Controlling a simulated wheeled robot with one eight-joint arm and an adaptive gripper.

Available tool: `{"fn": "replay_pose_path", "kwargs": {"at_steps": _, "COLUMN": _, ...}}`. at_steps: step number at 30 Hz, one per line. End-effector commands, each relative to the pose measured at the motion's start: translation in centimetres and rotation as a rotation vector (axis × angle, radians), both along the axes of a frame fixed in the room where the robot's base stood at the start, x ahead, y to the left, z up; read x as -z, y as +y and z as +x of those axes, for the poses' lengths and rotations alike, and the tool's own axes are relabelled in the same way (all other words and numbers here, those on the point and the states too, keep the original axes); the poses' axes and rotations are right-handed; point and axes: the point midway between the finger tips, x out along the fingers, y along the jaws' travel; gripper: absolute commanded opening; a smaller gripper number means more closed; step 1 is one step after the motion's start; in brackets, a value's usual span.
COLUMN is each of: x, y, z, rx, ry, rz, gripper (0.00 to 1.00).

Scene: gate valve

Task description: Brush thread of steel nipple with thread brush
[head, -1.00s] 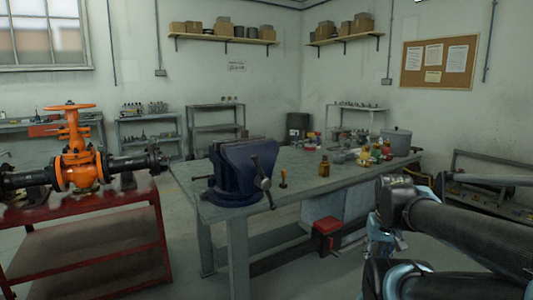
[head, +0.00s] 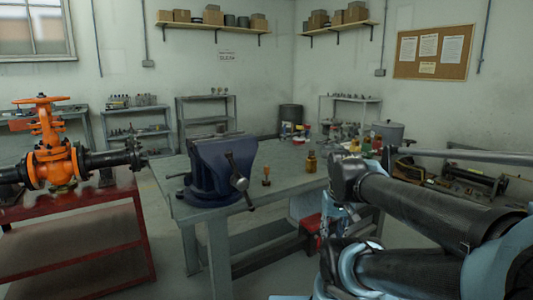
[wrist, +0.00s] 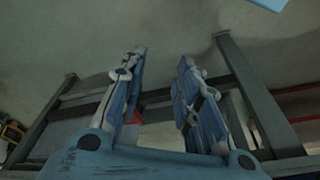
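A small orange-brown item (head: 266,176), perhaps the thread brush, stands upright on the workbench (head: 285,178) just right of the blue vise (head: 222,172). It is too small to be sure. I cannot make out the steel nipple in either view. My gripper (wrist: 162,58) shows in the wrist view with its two blue-grey fingers apart and nothing between them. Behind the fingers are grey metal legs and rails and bare floor. In the head view my arm fills the lower right, and I cannot make out the fingers.
A red stand (head: 75,225) at left carries an orange gate valve (head: 50,155) with black pipe ends. A brown bottle (head: 311,162), a grey pot (head: 388,131) and several small containers stand on the bench. A red box (head: 310,230) is below. Floor shows between stand and bench.

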Motion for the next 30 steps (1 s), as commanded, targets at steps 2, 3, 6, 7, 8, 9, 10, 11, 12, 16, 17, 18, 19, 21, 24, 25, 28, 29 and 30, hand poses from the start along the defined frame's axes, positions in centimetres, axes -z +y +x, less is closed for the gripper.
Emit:
{"fn": "replay_pose_path", "kwargs": {"at_steps": 2, "x": -1.8, "y": 0.6, "z": 1.5, "rx": -0.027, "ry": 0.008, "rz": -0.002, "gripper": 0.30}}
{"fn": "replay_pose_path", "kwargs": {"at_steps": 3, "x": -2.7, "y": 0.9, "z": 2.2, "rx": -0.041, "ry": 0.013, "rz": -0.002, "gripper": 0.30}}
{"fn": "replay_pose_path", "kwargs": {"at_steps": 6, "x": -5.1, "y": 1.8, "z": 4.4, "rx": -0.083, "ry": 0.028, "rz": -0.005, "gripper": 0.30}}
{"fn": "replay_pose_path", "kwargs": {"at_steps": 7, "x": -5.8, "y": 2.1, "z": 5.1, "rx": -0.096, "ry": 0.032, "rz": -0.006, "gripper": 0.30}}
{"fn": "replay_pose_path", "kwargs": {"at_steps": 8, "x": -6.4, "y": 2.4, "z": 5.8, "rx": -0.109, "ry": 0.037, "rz": -0.006, "gripper": 0.30}}
{"fn": "replay_pose_path", "kwargs": {"at_steps": 9, "x": -7.3, "y": 2.8, "z": 6.8, "rx": -0.125, "ry": 0.043, "rz": -0.008, "gripper": 0.30}}
{"fn": "replay_pose_path", "kwargs": {"at_steps": 10, "x": -7.9, "y": 3.1, "z": 7.5, "rx": -0.137, "ry": 0.048, "rz": -0.009, "gripper": 0.30}}
{"fn": "replay_pose_path", "kwargs": {"at_steps": 11, "x": -8.5, "y": 3.5, "z": 8.2, "rx": -0.150, "ry": 0.052, "rz": -0.010, "gripper": 0.30}}
{"fn": "replay_pose_path", "kwargs": {"at_steps": 12, "x": -9.2, "y": 3.9, "z": 9.2, "rx": -0.165, "ry": 0.058, "rz": -0.011, "gripper": 0.30}}
{"fn": "replay_pose_path", "kwargs": {"at_steps": 16, "x": -11.5, "y": 5.7, "z": 12.5, "rx": -0.219, "ry": 0.076, "rz": -0.016, "gripper": 0.30}}
{"fn": "replay_pose_path", "kwargs": {"at_steps": 17, "x": -12.0, "y": 6.2, "z": 13.2, "rx": -0.232, "ry": 0.081, "rz": -0.017, "gripper": 0.30}}
{"fn": "replay_pose_path", "kwargs": {"at_steps": 18, "x": -12.6, "y": 6.8, "z": 14.2, "rx": -0.249, "ry": 0.087, "rz": -0.019, "gripper": 0.30}}
{"fn": "replay_pose_path", "kwargs": {"at_steps": 19, "x": -13.0, "y": 7.3, "z": 15.0, "rx": -0.260, "ry": 0.091, "rz": -0.019, "gripper": 0.30}}
{"fn": "replay_pose_path", "kwargs": {"at_steps": 21, "x": -13.9, "y": 8.5, "z": 16.8, "rx": -0.289, "ry": 0.100, "rz": -0.022, "gripper": 0.30}}
{"fn": "replay_pose_path", "kwargs": {"at_steps": 24, "x": -15.1, "y": 10.3, "z": 19.4, "rx": -0.331, "ry": 0.115, "rz": -0.027, "gripper": 0.30}}
{"fn": "replay_pose_path", "kwargs": {"at_steps": 25, "x": -15.4, "y": 10.9, "z": 20.2, "rx": -0.343, "ry": 0.120, "rz": -0.028, "gripper": 0.30}}
{"fn": "replay_pose_path", "kwargs": {"at_steps": 28, "x": -16.2, "y": 13.0, "z": 22.7, "rx": -0.384, "ry": 0.133, "rz": -0.033, "gripper": 0.30}}
{"fn": "replay_pose_path", "kwargs": {"at_steps": 29, "x": -16.4, "y": 13.7, "z": 23.5, "rx": -0.397, "ry": 0.138, "rz": -0.034, "gripper": 0.30}}
{"fn": "replay_pose_path", "kwargs": {"at_steps": 30, "x": -16.6, "y": 14.6, "z": 24.5, "rx": -0.413, "ry": 0.144, "rz": -0.037, "gripper": 0.30}}
